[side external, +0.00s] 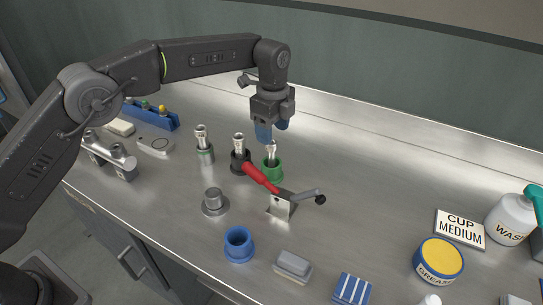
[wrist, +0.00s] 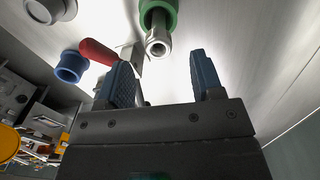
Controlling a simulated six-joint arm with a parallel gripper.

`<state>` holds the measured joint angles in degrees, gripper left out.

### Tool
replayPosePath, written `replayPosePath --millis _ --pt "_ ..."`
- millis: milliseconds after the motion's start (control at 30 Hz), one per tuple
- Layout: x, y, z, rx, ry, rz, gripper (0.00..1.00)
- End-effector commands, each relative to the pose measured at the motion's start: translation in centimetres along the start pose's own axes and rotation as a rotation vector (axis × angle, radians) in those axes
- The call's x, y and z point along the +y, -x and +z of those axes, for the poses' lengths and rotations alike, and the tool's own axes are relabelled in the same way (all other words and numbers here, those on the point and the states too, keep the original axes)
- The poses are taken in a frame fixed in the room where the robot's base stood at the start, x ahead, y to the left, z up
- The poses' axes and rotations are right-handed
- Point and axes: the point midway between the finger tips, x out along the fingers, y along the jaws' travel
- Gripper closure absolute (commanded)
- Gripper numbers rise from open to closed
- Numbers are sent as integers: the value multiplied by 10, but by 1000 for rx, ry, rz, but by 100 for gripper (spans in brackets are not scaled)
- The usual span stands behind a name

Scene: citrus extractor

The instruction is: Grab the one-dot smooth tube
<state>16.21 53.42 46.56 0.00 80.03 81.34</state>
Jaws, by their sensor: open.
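Three metal tubes stand upright in holders: one in a grey holder (side external: 201,134), one in a black holder (side external: 239,143) and one in a green holder (side external: 271,150). Dot marks and surface finish are too small to make out, so I cannot tell which is the one-dot smooth tube. My gripper (side external: 272,131), with blue fingers, is open and empty just above the tube in the green holder. In the wrist view, this tube (wrist: 158,42) and its green holder (wrist: 157,10) lie beyond the open fingertips (wrist: 160,75), apart from them.
A red-handled lever on a metal bracket (side external: 281,206) stands just in front of the green holder. A blue cup (side external: 239,244) and a grey round fitting (side external: 215,202) are nearer the front edge. A grease tub (side external: 440,259) and a label sign (side external: 460,228) are at right. The bench behind is clear.

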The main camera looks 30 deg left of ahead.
Motion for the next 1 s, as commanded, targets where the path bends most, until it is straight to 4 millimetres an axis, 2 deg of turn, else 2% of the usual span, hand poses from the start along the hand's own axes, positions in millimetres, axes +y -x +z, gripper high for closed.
replayPosePath --millis 267,500,600,867,1000 --pt "1 -22 1 0 2 2 39" --pt "2 -56 4 -1 2 2 39" --pt "2 -65 3 -1 2 2 39" --pt "2 -66 3 -1 2 -1 39" --pt "2 -66 3 -1 2 -1 53"
